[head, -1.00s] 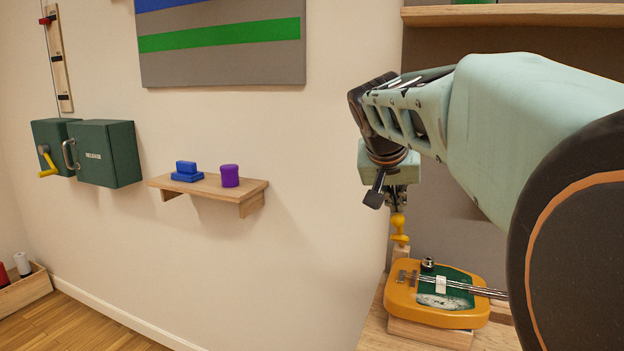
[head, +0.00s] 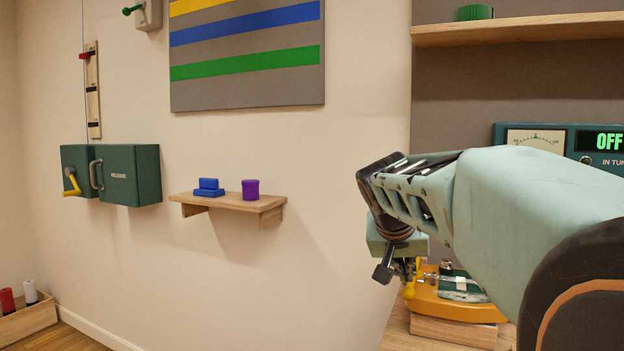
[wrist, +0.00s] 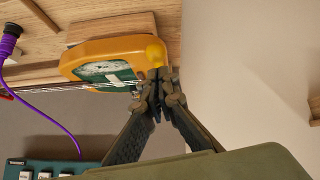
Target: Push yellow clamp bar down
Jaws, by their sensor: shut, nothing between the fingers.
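The yellow clamp bar (head: 409,291) shows as a small rounded yellow piece at the left end of the orange instrument body (head: 455,308). In the wrist view its yellow end (wrist: 155,52) lies just beyond my fingertips. My gripper (head: 408,268) is shut and empty, pointing down at the bar. In the wrist view the gripper (wrist: 157,78) has its fingertips together against or very near the yellow end; I cannot tell whether they touch. My gripper and arm hide part of the bar and body in the head view.
The body rests on a wooden block (head: 452,331) on a wooden bench. A panel reading OFF (head: 600,141) stands behind my arm. A shelf (head: 520,30) is above. A small wall shelf (head: 232,202) holds blue and purple pieces. A purple cable (wrist: 45,105) hangs nearby.

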